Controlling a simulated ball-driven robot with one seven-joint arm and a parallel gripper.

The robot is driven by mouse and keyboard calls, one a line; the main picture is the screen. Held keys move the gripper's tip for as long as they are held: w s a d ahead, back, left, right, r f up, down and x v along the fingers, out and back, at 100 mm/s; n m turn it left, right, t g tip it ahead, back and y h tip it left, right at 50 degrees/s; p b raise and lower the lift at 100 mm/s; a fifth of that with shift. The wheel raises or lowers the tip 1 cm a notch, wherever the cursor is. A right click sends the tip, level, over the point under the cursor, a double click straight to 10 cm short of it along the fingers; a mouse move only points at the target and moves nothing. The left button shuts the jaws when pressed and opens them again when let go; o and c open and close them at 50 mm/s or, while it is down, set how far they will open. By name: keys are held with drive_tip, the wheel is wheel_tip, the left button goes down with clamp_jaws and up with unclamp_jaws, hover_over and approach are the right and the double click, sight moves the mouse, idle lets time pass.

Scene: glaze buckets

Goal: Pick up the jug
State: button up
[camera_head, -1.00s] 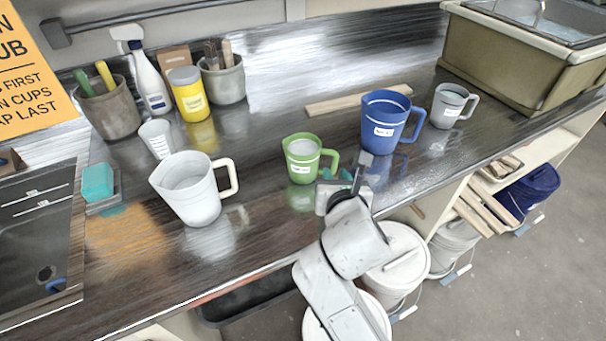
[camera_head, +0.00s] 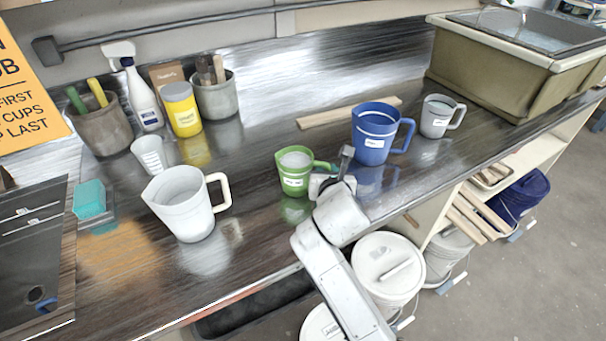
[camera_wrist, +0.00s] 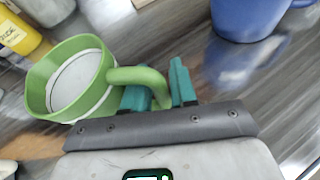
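A large white jug (camera_head: 183,207) with a spout and a cream handle stands upright on the counter, left of my gripper. A smaller green jug (camera_head: 294,178) with a white label stands upright near the middle; its handle points right. It also shows in the wrist view (camera_wrist: 47,88), at the left. My gripper (camera_wrist: 160,88) has its teal fingers apart, with the end of the green handle between them. I cannot tell whether the fingers touch the handle. In the head view my wrist partly hides the fingers and the handle.
A blue jug (camera_head: 371,140) and a small grey jug (camera_head: 435,121) stand right of the green one. A wooden strip (camera_head: 335,115) lies behind. A sink basin (camera_head: 500,70) is at the back right. Lidded buckets (camera_head: 388,270) stand below the counter's front edge.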

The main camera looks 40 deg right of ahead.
drive_tip(key=shift+w+d+f, duration=0.15)
drive_tip(key=shift+w+d, duration=0.1)
clamp_jaws()
idle(0.4)
